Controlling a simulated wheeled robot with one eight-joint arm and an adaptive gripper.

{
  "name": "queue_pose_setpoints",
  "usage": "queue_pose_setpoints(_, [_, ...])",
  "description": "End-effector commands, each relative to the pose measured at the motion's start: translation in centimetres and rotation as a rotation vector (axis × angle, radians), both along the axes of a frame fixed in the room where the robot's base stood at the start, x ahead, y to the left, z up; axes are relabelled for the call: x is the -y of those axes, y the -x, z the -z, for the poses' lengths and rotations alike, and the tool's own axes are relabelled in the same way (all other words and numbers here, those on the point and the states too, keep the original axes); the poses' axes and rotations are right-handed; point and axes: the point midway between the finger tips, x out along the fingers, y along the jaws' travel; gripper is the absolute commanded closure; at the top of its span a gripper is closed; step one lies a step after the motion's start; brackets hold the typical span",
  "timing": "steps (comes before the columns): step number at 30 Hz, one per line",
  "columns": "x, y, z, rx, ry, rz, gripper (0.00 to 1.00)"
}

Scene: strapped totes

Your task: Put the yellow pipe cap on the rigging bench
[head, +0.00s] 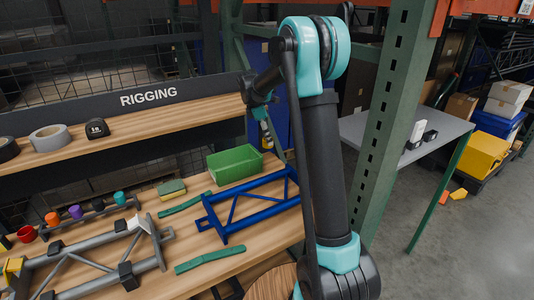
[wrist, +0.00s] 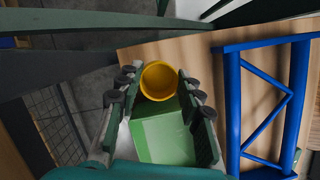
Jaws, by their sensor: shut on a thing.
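The yellow pipe cap (wrist: 160,81) is round and open toward the camera in the wrist view. My gripper (wrist: 158,88) is shut on it, with one finger at each side. The bench is a wooden top under a RIGGING sign.
The green bin (head: 235,163) and a blue frame (head: 240,207) stand on the bench's right part. A green rack post (head: 390,120) stands right of my arm. Some bare wood lies between them.

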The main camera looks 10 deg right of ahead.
Motion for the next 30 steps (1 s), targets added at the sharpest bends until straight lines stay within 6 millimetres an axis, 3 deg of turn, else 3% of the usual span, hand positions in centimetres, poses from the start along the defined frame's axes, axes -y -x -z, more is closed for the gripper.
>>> queue_pose_setpoints(3, [0.0, 0.0, 2.3, 0.0, 0.0, 0.0, 0.79])
queue_pose_setpoints(11, [0.0, 0.0, 4.2, 0.0, 0.0, 0.0, 0.79])
queue_pose_setpoints(18, [0.0, 0.0, 7.2, 0.0, 0.0, 0.0, 0.79])
queue_pose_setpoints(30, [0.0, 0.0, 7.9, 0.0, 0.0, 0.0, 0.79])
